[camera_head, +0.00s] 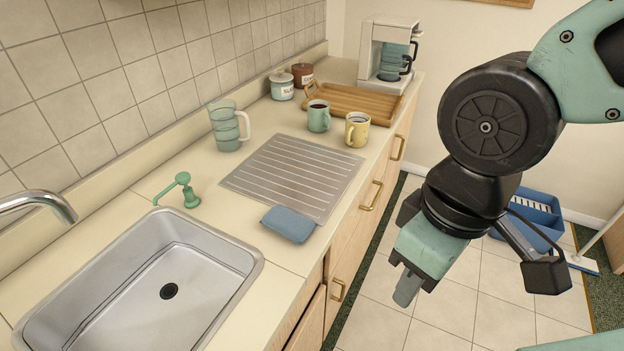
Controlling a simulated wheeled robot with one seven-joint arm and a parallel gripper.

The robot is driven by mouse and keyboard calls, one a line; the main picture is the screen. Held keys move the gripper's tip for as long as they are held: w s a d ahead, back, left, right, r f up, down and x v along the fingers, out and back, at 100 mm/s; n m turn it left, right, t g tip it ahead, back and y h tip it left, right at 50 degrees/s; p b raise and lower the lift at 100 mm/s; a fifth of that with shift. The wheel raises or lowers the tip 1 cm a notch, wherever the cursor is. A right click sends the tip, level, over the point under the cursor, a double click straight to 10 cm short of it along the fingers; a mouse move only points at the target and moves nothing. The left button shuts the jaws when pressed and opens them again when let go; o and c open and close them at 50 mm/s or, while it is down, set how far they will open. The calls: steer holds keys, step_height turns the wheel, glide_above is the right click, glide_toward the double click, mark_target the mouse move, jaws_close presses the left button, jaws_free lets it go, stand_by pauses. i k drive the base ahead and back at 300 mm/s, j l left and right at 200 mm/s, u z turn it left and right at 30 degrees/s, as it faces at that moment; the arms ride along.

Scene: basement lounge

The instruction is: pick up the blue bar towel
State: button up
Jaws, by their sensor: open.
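The blue bar towel (288,224) lies folded on the beige counter, at the front corner of the ridged metal drainboard and close to the counter's front edge. My gripper (408,288) hangs to the right of the counter, over the tiled floor and apart from the towel. It points downward. Only one finger shows clearly; the other is hidden behind the teal gripper body. It holds nothing that I can see.
A steel sink (172,290) with a green soap pump (184,190) is left of the towel. The drainboard (290,172), a clear jug (228,128), a green mug (318,116), a yellow mug (357,130), a wooden tray (372,104) and a coffee maker (388,52) stand beyond.

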mark_target(295, 228)
steer(key=u, duration=0.5)
steer(key=i+l+u, duration=0.1)
steer(key=u, duration=0.4)
steer(key=l+u, duration=0.2)
steer(key=u, duration=0.25)
steer(key=l+u, duration=0.25)
steer(key=l, duration=0.2)
steer(key=l+u, duration=0.3)
steer(key=l, duration=0.15)
steer(key=k+l+u, duration=0.1)
steer(key=l+u, duration=0.15)
steer(key=l, duration=0.2)
steer(key=k+l+u, duration=0.1)
steer(key=l+u, duration=0.2)
steer(key=l, duration=0.15)
steer(key=k+l, duration=0.1)
steer(key=l, duration=0.25)
steer(key=k+l, duration=0.15)
steer(key=l, duration=0.2)
steer(key=k+l, duration=0.1)
steer(key=l, duration=0.25)
